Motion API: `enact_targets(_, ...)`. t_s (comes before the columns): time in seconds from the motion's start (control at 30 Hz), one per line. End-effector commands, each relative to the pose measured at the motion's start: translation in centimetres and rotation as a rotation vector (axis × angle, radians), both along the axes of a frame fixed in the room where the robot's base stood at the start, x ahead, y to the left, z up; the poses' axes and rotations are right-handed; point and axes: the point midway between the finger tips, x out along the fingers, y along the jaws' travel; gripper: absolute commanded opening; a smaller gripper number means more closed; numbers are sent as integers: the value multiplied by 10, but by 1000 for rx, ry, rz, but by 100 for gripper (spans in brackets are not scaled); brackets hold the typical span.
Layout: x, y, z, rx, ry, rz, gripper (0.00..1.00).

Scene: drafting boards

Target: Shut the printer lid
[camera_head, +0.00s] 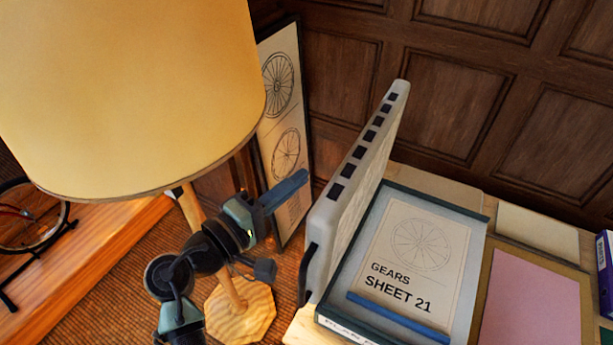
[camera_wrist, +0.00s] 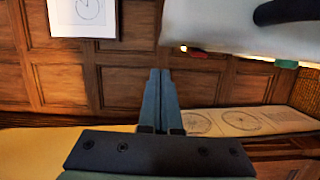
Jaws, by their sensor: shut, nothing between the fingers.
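The printer lid (camera_head: 362,150) is a pale grey panel with a row of dark squares along its edge. It stands open, nearly upright, at the left side of the printer bed (camera_head: 345,268). A sheet marked "GEARS SHEET 21" (camera_head: 405,250) lies on the bed. A black handle (camera_head: 308,272) is on the lid's outer side. In the wrist view the lid (camera_wrist: 220,25) fills the upper right, with the handle (camera_wrist: 290,10) on it. My gripper (camera_head: 304,176) is shut and empty, left of the lid on its outer side, apart from it in the picture. Its fingers also show in the wrist view (camera_wrist: 160,75).
A large lamp (camera_head: 130,90) stands at the left, its shade close above my arm and its wooden base (camera_head: 240,305) below. A framed wheel drawing (camera_head: 282,110) leans behind my gripper. A pink board (camera_head: 530,300) and a purple box (camera_head: 606,265) are at the right.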

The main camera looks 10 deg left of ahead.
Motion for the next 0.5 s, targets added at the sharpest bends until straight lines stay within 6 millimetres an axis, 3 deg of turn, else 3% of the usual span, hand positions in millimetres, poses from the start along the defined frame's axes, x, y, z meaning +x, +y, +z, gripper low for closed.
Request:
enact_targets(0.2,-7,-20,2,-1,-1,0,0)
enact_targets(0.5,-8,-23,0,0,-2,0,0)
